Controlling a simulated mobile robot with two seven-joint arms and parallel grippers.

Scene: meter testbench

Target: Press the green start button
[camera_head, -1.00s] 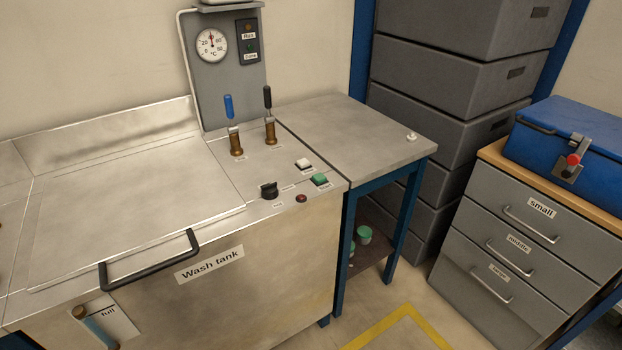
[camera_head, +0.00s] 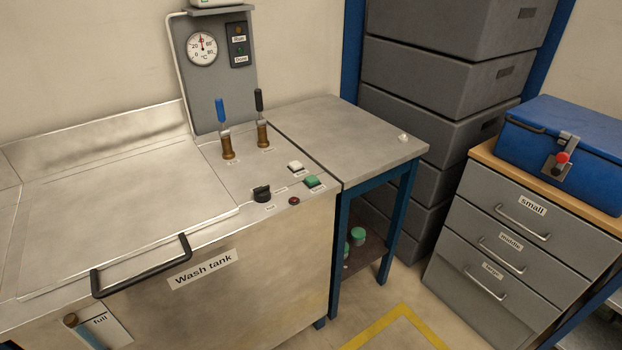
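The green start button (camera_head: 312,182) sits near the right front corner of the wash tank's steel top (camera_head: 240,172). A white button (camera_head: 295,166) is just behind it to the left. A black knob (camera_head: 262,193) and a small red button or lamp (camera_head: 294,201) are in front of it to the left. The labels beside these controls are too small to read. Neither of my grippers shows in the head view.
Blue and black handled valves (camera_head: 225,130) stand behind the buttons, before a gauge panel (camera_head: 215,70). The lid handle (camera_head: 140,266) juts out in front. A side table (camera_head: 345,140) adjoins on the right, mostly bare. A drawer cabinet (camera_head: 520,240) with a blue box (camera_head: 570,145) stands further right.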

